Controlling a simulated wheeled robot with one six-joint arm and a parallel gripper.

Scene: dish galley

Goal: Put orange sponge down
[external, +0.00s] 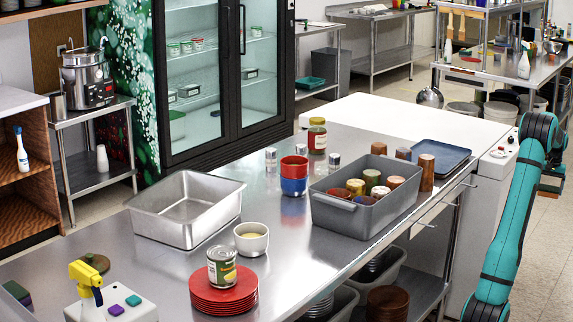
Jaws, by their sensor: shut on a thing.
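My teal arm (512,235) rises along the right edge of the external view and bends at a dark joint (540,128). A small orange-red flat item (470,58) lies on the far table, too small to identify.
The steel counter (300,258) holds a steel pan (187,222), a grey bin (345,215) of cups and cans, stacked red plates (223,296) with a can on top, a bowl (251,241) and a blue tray (440,158). Floor (545,255) shows at the right.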

